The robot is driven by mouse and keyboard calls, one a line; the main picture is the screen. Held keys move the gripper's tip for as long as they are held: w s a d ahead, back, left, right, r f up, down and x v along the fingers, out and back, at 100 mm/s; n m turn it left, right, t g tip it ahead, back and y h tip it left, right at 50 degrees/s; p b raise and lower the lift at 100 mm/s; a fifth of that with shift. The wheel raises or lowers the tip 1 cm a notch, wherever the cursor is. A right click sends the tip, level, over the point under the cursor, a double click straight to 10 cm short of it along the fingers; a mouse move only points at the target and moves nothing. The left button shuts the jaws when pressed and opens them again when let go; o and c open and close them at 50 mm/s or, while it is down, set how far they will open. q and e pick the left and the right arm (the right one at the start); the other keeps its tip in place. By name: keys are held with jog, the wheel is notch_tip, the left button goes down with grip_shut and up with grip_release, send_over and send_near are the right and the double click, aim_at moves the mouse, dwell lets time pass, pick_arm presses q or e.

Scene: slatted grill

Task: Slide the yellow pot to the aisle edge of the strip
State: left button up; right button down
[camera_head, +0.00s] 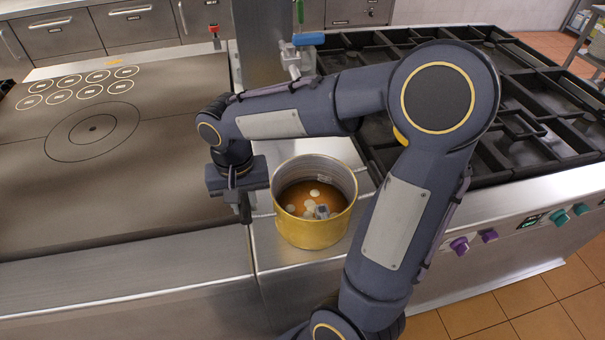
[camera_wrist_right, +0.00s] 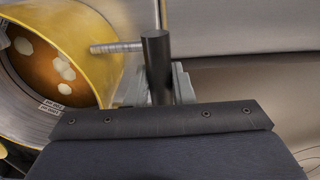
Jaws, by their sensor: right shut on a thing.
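The yellow pot (camera_head: 313,234) stands upright on the narrow steel strip (camera_head: 267,262) between the griddle and the burners, close to the strip's front edge. It holds brown liquid with pale round pieces and some greyish cubes. My right gripper (camera_head: 245,210) reaches down at the pot's left side and is shut on the pot's side handle (camera_head: 263,214). My left gripper is not in view.
A flat griddle (camera_head: 150,190) lies to the left, and black burner grates (camera_head: 530,130) lie to the right. A faucet-like fitting with a blue handle (camera_head: 308,39) stands behind the strip. Knobs (camera_head: 459,245) line the front panel; tiled floor lies beyond.

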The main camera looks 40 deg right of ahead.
jog(key=shift+s, duration=0.1)
jog(key=c, duration=1.2)
grip_release()
jog(key=shift+o, duration=0.2)
jog(key=shift+f, duration=0.1)
notch_tip(320, 180, up, 8)
jog(key=s+a+f+n+t+y, duration=0.1)
jog(key=s+f+n+t+y, duration=0.1)
jog(key=s, duration=0.4)
jog(key=s+a+f+n+t+y, duration=0.1)
jog(key=s+f+n+t, duration=0.1)
jog(key=s, duration=0.5)
jog(key=shift+s+f+n+t+y, duration=0.3)
jog(key=shift+t+y, duration=0.1)
jog(key=shift+t, duration=0.4)
